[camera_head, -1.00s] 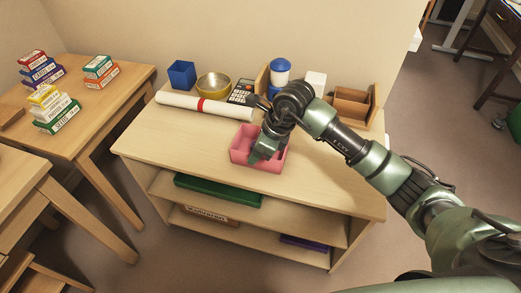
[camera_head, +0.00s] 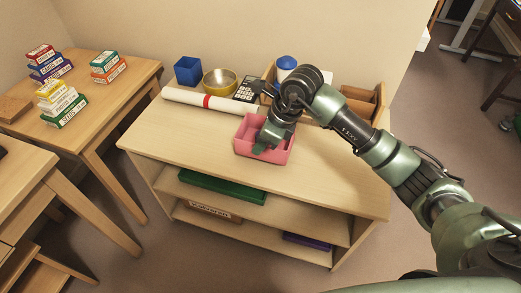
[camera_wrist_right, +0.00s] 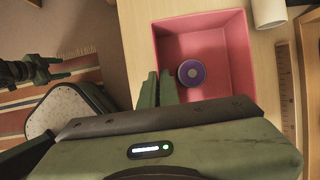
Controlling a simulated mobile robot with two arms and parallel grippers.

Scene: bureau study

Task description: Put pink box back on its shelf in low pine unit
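The pink box (camera_head: 250,151) is an open tray on top of the low pine unit (camera_head: 190,150), near its front middle. A round purple item (camera_wrist_right: 193,73) lies inside it in the right wrist view. My right gripper (camera_head: 262,146) points down at the box. In the right wrist view its fingers (camera_wrist_right: 159,86) are close together on either side of one box wall, shut on it. The box appears to rest on the top. The unit's upper shelf (camera_head: 300,218) holds a green flat box (camera_head: 222,187) at left. My left gripper (camera_wrist_right: 58,68) shows small at the wrist view's left edge; its opening is unclear.
A white roll with a red band (camera_head: 185,97), blue cup (camera_head: 188,70), yellow bowl (camera_head: 220,81) and calculator (camera_head: 248,88) stand behind the box. The lower shelf has a labelled brown box (camera_head: 214,212) and a purple item (camera_head: 307,242). The upper shelf's right part is clear.

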